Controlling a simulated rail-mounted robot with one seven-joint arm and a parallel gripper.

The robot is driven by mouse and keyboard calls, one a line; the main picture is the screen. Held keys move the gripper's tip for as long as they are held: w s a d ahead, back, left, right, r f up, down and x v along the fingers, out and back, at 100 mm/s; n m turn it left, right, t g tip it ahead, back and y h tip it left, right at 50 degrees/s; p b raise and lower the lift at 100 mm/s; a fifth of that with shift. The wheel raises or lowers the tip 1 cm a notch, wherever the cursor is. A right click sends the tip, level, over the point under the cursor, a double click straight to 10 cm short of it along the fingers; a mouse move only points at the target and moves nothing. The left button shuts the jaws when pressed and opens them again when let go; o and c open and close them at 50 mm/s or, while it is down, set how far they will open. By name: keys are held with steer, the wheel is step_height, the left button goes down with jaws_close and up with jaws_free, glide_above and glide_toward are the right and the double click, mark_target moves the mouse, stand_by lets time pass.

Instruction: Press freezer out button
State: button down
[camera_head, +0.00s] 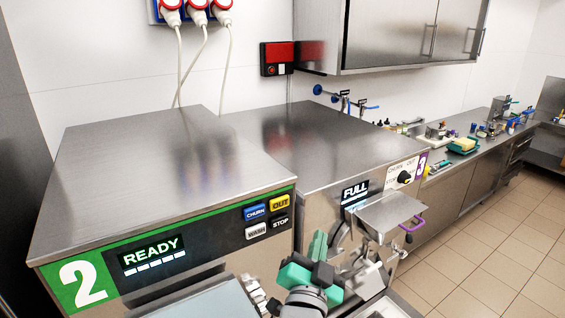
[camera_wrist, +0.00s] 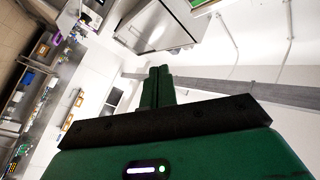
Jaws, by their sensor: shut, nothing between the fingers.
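Freezer 2 (camera_head: 180,160) stands at the left with a green-edged front panel. Its display (camera_head: 153,252) reads READY.
A metal tray-like lid (camera_head: 390,214) juts out from freezer 3's front, close right of my gripper. A steel wall cabinet (camera_head: 400,35) hangs above. A counter with small items (camera_head: 465,145) runs along the wall at the right. Tiled floor (camera_head: 500,230) lies open at the right.

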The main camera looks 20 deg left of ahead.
mark_target(279, 203)
steer(key=shift+w+a+f+g+p, duration=0.2)
steer(key=shift+w+a+p, duration=0.15)
steer(key=shift+a+p, duration=0.2)
steer(key=shift+w+a+f+g+p, duration=0.15)
steer(key=shift+w+a+p, duration=0.2)
steer(key=shift+a, duration=0.25)
steer(key=w+a+b, duration=0.1)
steer(key=a+b, duration=0.1)
steer(key=w+a+b, duration=0.2)
steer(key=a+b, duration=0.1)
steer(key=w+a+b, duration=0.1)
steer(key=a+b, duration=0.1)
steer(key=shift+w+a, duration=0.15)
steer(key=shift+w, duration=0.25)
steer(key=shift+a+f+b, duration=0.1)
steer(key=shift+b, duration=0.45)
stand_by(0.8)
